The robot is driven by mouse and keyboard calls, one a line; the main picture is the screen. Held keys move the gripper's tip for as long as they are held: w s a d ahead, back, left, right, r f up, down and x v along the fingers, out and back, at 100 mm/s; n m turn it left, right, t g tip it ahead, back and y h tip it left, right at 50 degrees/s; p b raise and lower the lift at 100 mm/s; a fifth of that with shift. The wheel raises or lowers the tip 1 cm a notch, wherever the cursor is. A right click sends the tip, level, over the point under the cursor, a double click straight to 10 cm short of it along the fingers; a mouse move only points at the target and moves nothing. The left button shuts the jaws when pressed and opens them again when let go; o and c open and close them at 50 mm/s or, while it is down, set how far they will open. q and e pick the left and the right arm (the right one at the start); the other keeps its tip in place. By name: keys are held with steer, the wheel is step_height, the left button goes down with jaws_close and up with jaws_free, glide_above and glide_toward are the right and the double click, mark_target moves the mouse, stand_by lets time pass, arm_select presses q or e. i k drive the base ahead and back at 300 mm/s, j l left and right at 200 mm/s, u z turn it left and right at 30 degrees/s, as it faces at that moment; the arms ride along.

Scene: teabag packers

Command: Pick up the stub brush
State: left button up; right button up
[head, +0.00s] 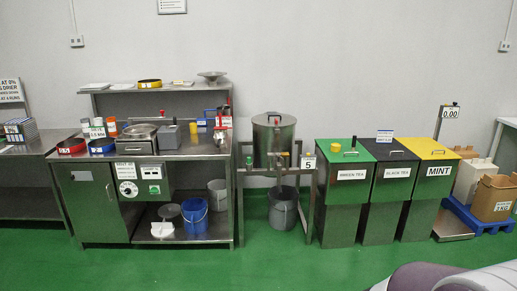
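I cannot pick out the stub brush with certainty at this size. A small tan, round-topped item (335,148) sits on the green lid of the GREEN TEA bin (342,190). An upright dark green piece (354,143) stands beside it; I cannot tell whether it is the lid's handle. Several small items, too small to name, stand on the steel workbench (185,150) at the left. Neither of my grippers is in view.
BLACK TEA (391,185) and MINT (430,185) bins stand right of the green one. A steel drum (273,138) on a frame has a grey bucket (283,208) below. Cardboard boxes (493,198) rest on a blue pallet (470,217). The green floor (200,268) in front is largely clear.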

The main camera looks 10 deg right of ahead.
mark_target(354, 137)
steer(key=i+z, duration=0.2)
steer(key=i, duration=0.3)
steer(key=i+z, duration=0.2)
steer(key=i, duration=0.3)
steer(key=i+j+z, duration=0.15)
steer(key=i, duration=0.35)
steer(key=i+j+z, duration=0.2)
steer(key=i, duration=0.3)
steer(key=i+l, duration=1.25)
steer(key=l, duration=0.3)
steer(key=i+l, duration=0.1)
steer(key=l, duration=0.15)
steer(key=i+l+u, duration=0.1)
steer(key=l+z, duration=0.1)
steer(key=z, duration=0.75)
steer(key=i+j+z, duration=0.15)
steer(key=j+z, duration=0.3)
steer(key=i+j+z, duration=0.15)
steer(key=j+z, duration=0.75)
steer(key=j, duration=0.75)
steer(key=k+j+z, duration=0.15)
steer(key=j, duration=0.6)
steer(key=i, duration=0.05)
